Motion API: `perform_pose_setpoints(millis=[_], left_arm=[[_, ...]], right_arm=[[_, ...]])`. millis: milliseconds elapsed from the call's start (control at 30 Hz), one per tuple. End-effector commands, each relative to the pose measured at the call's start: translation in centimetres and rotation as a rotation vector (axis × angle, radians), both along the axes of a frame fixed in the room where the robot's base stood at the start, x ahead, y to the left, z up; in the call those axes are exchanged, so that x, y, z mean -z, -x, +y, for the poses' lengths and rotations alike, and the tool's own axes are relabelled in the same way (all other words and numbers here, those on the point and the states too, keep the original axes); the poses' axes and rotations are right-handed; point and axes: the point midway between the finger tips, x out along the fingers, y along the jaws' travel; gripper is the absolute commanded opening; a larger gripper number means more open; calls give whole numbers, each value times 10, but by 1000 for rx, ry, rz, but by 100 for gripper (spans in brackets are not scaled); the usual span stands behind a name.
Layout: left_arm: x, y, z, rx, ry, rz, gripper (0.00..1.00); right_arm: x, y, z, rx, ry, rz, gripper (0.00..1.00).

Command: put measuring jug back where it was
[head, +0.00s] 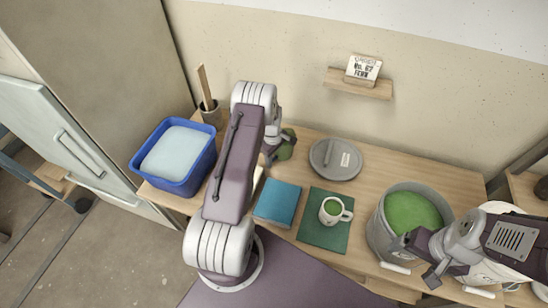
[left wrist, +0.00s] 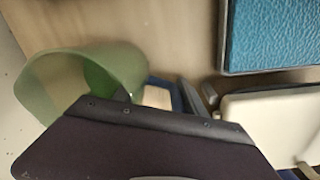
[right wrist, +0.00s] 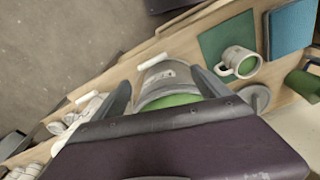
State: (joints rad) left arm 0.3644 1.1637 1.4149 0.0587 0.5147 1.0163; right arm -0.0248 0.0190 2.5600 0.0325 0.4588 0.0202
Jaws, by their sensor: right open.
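The measuring jug appears to be the white jug (head: 333,210) with a handle and green glaze inside. It stands upright on a dark green mat (head: 318,236), and it also shows in the right wrist view (right wrist: 239,62). My right gripper (head: 416,262) is open and empty at the near side of the grey bucket (head: 376,234), right of the jug and apart from it. My left gripper (head: 277,150) is at the back of the table beside a green vessel (head: 288,148). In the left wrist view its fingers are apart, one overlapping this hollow green vessel (left wrist: 118,62).
The bucket holds green glaze. A grey round lid (head: 335,160) lies behind the jug. A teal block (head: 278,203) lies left of the mat. A blue tub (head: 172,157) stands at the left end. A wall shelf (head: 358,88) carries a small sign. My left arm crosses the table's left part.

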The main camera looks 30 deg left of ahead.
Motion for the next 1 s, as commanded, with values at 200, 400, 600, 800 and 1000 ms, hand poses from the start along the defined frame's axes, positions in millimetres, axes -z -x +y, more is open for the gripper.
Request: perform_pose_setpoints(millis=[200,400,600,800,1000], left_arm=[[0,0,0,0,0,0,69],[-7,0,0,0,0,0,69],[-48,1,1,0,-2,-5,69],[-97,4,1,0,-2,-3,69],[-121,7,1,0,-1,-1,69]], right_arm=[[0,0,0,0,0,0,86],[-6,0,0,0,0,0,86],[-6,0,0,0,0,0,86],[-7,0,0,0,0,0,86],[-8,0,0,0,0,0,86]])
